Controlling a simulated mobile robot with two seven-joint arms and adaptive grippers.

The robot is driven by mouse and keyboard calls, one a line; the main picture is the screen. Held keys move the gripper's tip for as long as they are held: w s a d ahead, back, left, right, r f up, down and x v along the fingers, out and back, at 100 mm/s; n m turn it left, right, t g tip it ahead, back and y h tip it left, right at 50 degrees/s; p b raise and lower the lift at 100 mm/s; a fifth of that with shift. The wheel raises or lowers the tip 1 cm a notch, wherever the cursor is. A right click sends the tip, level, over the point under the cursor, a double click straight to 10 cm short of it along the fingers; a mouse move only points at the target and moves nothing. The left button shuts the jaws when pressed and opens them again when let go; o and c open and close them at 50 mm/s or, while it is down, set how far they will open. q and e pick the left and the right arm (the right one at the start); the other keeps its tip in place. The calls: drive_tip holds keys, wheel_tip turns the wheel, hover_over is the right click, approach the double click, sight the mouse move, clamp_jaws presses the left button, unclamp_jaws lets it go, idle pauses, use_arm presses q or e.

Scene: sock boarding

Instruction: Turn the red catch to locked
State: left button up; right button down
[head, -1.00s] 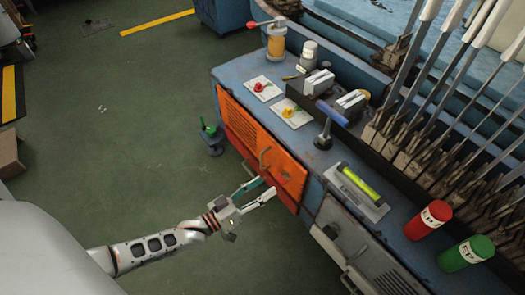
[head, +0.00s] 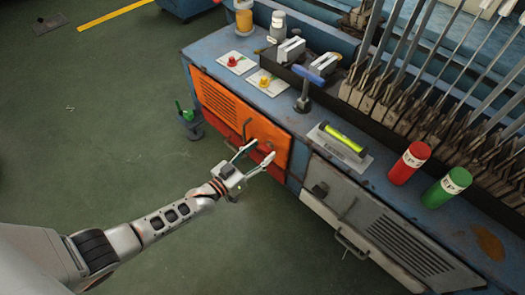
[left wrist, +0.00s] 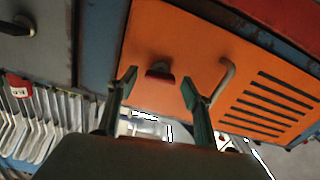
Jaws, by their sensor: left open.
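The red catch (left wrist: 160,72) is a small dark red knob on the orange cabinet door (left wrist: 150,35), seen in the left wrist view beside a bent bar handle (left wrist: 226,78). In the head view the orange door (head: 215,95) is on the front of the blue bench, and my gripper partly covers the catch's area. My left gripper (head: 256,157) is open and empty in front of the door. In the left wrist view its two fingertips (left wrist: 158,84) stand on either side of the catch; I cannot tell whether they touch it. My right gripper is not in view.
A grey cabinet door (head: 340,190) is to the right.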

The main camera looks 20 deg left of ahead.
use_arm(q)
drive_tip(key=shift+w+d, duration=0.15)
drive_tip(key=shift+w, duration=0.3)
drive_tip(key=shift+c, duration=0.4)
drive_tip(key=c, duration=1)
drive_tip(key=shift+m, duration=0.9)
drive_tip(key=o, duration=1.1)
drive_tip(key=shift+s, duration=0.1)
drive_tip(key=v, duration=1.2)
drive_tip(key=shift+r, duration=0.1)
